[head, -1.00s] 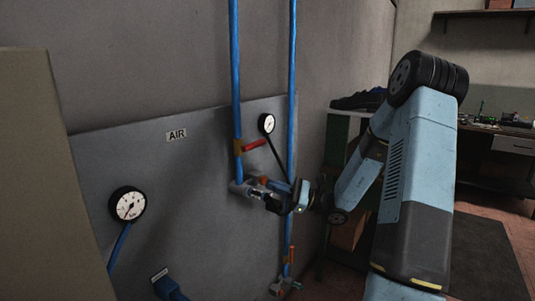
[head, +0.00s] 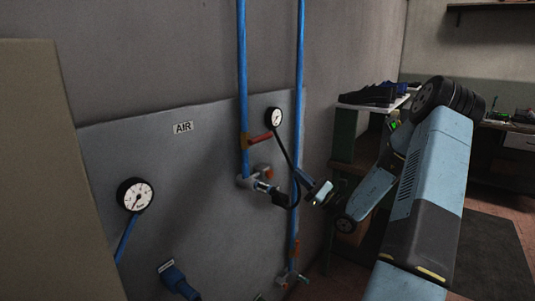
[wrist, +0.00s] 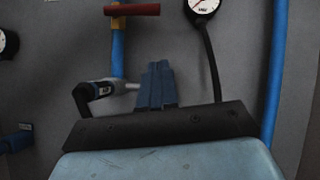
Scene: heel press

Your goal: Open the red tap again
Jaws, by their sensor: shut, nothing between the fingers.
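The red tap handle (head: 262,138) sits on a brass body on the left blue pipe. It points sideways, across the upright pipe.
Below the tap are a metal coupling (head: 264,187) and a black elbow (head: 281,199), close left of my gripper. A small gauge (head: 274,117) with a black hose hangs right of the handle. A second blue pipe (head: 299,80) runs nearby. A larger gauge (head: 135,195) is at left.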

